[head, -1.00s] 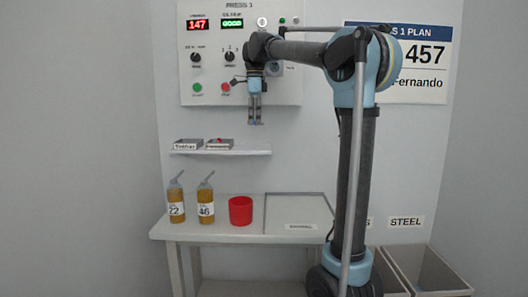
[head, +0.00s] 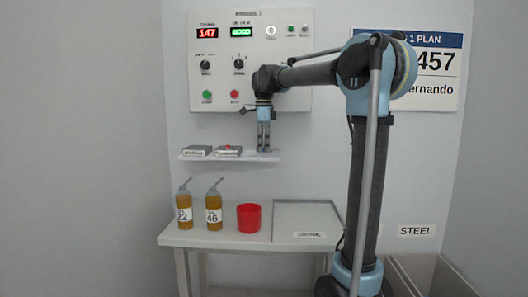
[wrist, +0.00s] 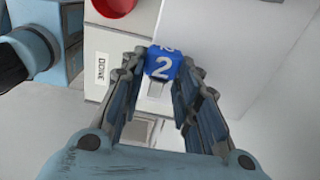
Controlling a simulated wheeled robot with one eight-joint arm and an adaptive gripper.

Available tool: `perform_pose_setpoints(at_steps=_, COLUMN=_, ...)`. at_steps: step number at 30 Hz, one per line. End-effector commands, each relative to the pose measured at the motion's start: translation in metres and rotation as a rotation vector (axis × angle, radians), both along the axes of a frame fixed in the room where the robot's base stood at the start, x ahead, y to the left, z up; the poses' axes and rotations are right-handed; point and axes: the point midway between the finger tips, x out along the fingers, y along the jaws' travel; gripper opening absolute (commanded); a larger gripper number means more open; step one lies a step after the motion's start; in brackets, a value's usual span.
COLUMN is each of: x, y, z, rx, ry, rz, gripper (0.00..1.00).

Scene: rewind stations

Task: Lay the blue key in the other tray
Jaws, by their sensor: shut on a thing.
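My gripper (head: 264,150) points down at the right end of the wall shelf (head: 250,157). In the wrist view its fingers (wrist: 160,90) are shut on the blue key (wrist: 163,65), whose blue head shows a white 2. A pale part shows below the head between the fingers. In the head view the key is too small to make out. Two small trays stand on the shelf to the left of my gripper: a left tray (head: 197,151) and a right tray (head: 228,151) with something red in it. Their labels are too blurred to read.
A control panel (head: 290,75) is on the wall above the shelf. Below, a table (head: 215,238) bears two bottles (head: 184,207) (head: 214,209), a red cup (head: 249,217) and a flat framed area (head: 305,217). A "DONE" label (wrist: 102,67) shows in the wrist view.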

Motion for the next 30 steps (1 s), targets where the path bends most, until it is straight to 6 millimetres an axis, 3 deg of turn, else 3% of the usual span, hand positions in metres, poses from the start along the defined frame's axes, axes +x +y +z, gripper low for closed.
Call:
perform_pose_setpoints(at_steps=4, x=0.0, y=0.0, z=-0.016, rx=0.0, ry=0.0, rz=0.0, gripper=0.07)
perform_pose_setpoints(at_steps=16, x=0.0, y=-0.001, z=-0.02, rx=0.0, ry=0.0, rz=-0.001, gripper=0.07)
perform_pose_setpoints(at_steps=17, x=0.0, y=-0.001, z=-0.02, rx=0.0, ry=0.0, rz=-0.001, gripper=0.32)
perform_pose_setpoints(at_steps=19, x=0.0, y=-0.001, z=-0.02, rx=0.0, ry=0.0, rz=-0.001, gripper=0.47)
perform_pose_setpoints(at_steps=30, x=0.0, y=-0.001, z=-0.019, rx=0.0, ry=0.0, rz=-0.001, gripper=0.49)
